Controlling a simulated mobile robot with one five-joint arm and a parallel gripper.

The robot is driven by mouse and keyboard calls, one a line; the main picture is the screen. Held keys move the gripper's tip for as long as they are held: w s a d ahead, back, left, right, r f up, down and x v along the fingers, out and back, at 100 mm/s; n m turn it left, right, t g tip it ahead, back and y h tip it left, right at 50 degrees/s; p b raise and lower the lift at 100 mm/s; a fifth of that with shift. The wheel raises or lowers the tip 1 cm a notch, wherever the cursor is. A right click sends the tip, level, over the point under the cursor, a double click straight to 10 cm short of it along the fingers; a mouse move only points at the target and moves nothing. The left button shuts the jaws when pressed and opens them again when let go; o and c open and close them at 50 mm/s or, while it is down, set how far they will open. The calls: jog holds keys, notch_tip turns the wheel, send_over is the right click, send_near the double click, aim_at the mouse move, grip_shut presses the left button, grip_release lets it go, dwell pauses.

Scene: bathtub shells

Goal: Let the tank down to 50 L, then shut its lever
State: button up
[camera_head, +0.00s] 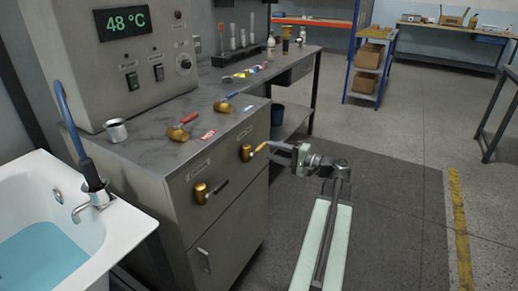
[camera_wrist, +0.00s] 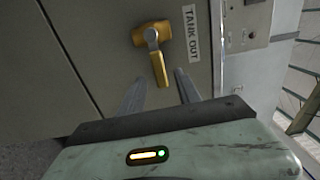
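A brass valve with a yellow lever (camera_head: 258,148) sits on the front of the grey cabinet. In the wrist view the yellow lever (camera_wrist: 159,70) hangs from its brass body, beside a label (camera_wrist: 190,32) reading TANK OUT. My gripper (camera_head: 270,146) is at the lever's free end. In the wrist view my gripper (camera_wrist: 161,77) is open, with one finger on each side of the lever's end and gaps visible. The grey housing (camera_head: 75,55), possibly the tank, has a green display (camera_head: 126,23) reading 48 °C. No litre reading is legible.
A black-handled valve (camera_head: 206,193) is lower left on the cabinet front. Red (camera_head: 181,128) and blue (camera_head: 224,103) lever valves and a metal cup (camera_head: 116,130) stand on top. A white tub (camera_head: 125,225) with blue water stands left. Floor right of my arm is clear.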

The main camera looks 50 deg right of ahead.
aim_at(263, 148)
jog(key=x, duration=0.5)
jog(key=shift+w, duration=0.15)
grip_shut()
dwell(1.2)
